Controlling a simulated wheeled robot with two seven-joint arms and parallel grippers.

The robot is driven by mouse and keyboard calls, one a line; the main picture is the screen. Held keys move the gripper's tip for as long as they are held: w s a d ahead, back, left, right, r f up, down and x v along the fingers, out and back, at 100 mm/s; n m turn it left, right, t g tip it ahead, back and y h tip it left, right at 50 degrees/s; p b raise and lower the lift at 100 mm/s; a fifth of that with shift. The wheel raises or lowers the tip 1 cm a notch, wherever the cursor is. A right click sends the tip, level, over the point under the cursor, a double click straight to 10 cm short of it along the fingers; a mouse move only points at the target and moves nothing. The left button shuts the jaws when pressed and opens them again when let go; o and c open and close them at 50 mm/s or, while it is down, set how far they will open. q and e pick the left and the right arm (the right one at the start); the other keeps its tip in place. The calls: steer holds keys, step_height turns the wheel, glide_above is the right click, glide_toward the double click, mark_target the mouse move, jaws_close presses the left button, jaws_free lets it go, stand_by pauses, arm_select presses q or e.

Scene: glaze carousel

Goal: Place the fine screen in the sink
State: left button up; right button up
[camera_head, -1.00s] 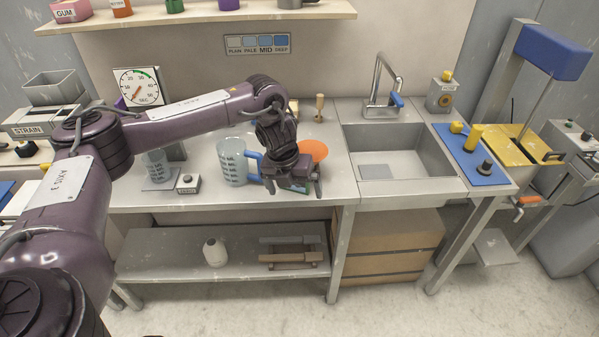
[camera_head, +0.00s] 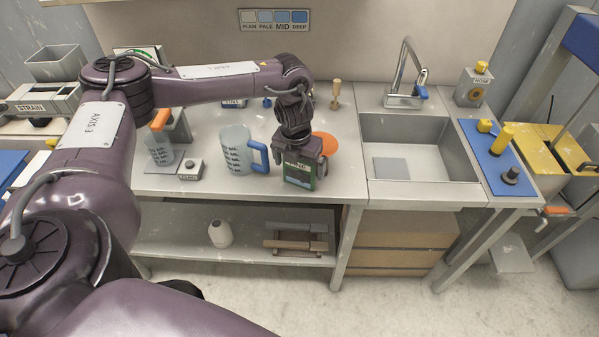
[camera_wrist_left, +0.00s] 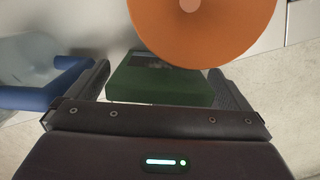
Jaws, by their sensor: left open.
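I cannot tell for sure which thing is the fine screen. The sink (camera_head: 373,189) is a grey basin right of the worktop, with a flat pale square (camera_head: 398,170) on its floor. My left gripper (camera_head: 301,160) is open above a dark green labelled box (camera_head: 299,178) at the worktop's front edge. In the left wrist view the box (camera_wrist_left: 160,84) lies between the two spread fingers; I cannot tell whether they touch it. My right gripper is out of view.
A blue-handled measuring jug (camera_head: 236,150) stands close left of the gripper. Farther left are a clear cup (camera_head: 160,148) and a small button box (camera_head: 190,169). The tap (camera_head: 404,80) rises behind the sink. A blue mat (camera_head: 493,165) with knobs lies right of it.

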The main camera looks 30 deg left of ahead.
arm_select(q)
step_height(320, 180, down, 2)
steer(key=shift+w+f, duration=0.1)
steer(key=shift+w, duration=0.05)
steer(key=c, duration=1.1)
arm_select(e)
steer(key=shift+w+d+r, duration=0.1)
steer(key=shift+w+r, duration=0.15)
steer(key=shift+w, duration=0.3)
arm_select(q)
steer(key=shift+o, duration=0.2)
